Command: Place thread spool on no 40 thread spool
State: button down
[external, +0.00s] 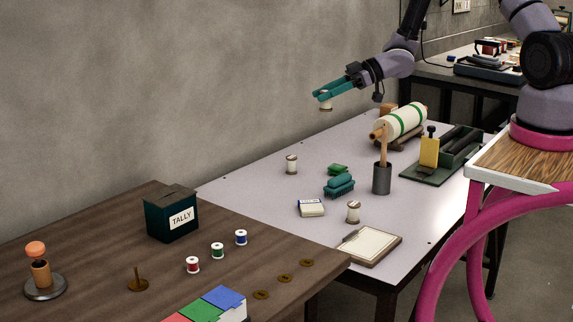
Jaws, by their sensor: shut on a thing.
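My gripper (322,92), with teal fingers, is high over the far left part of the pale table. It is shut on a small whitish thread spool (326,104), which hangs below the fingers, clear of the tabletop. Another whitish spool (291,164) stands upright on the table, below and left of my gripper. A similar spool (353,212) stands upright nearer the front, beside a clipboard. The labels are too small to read, so I cannot tell which spool is no 40.
The pale table (245,185) also holds green blocks (339,187), a small white box (311,208), a dark cup (382,178), a clipboard (370,246) and a large roll (401,121). The brown table (95,230) bears a tally box (172,213) and coloured spools (217,250).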

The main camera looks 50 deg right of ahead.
jog(key=s+a+r+n+g+y, duration=0.1)
jog(key=s+a+n+g, duration=0.25)
jog(key=s, duration=0.45)
jog(key=s+a+n+g+y, duration=0.2)
jog(key=s+a, duration=0.3)
jog(key=s, duration=0.2)
notch_tip(320, 180, down, 16)
jog(key=shift+f, duration=0.1)
send_over(353, 204)
jog(key=shift+f, duration=2.15)
jog(key=shift+f, duration=0.15)
jog(key=shift+c, duration=2.2)
grip_release()
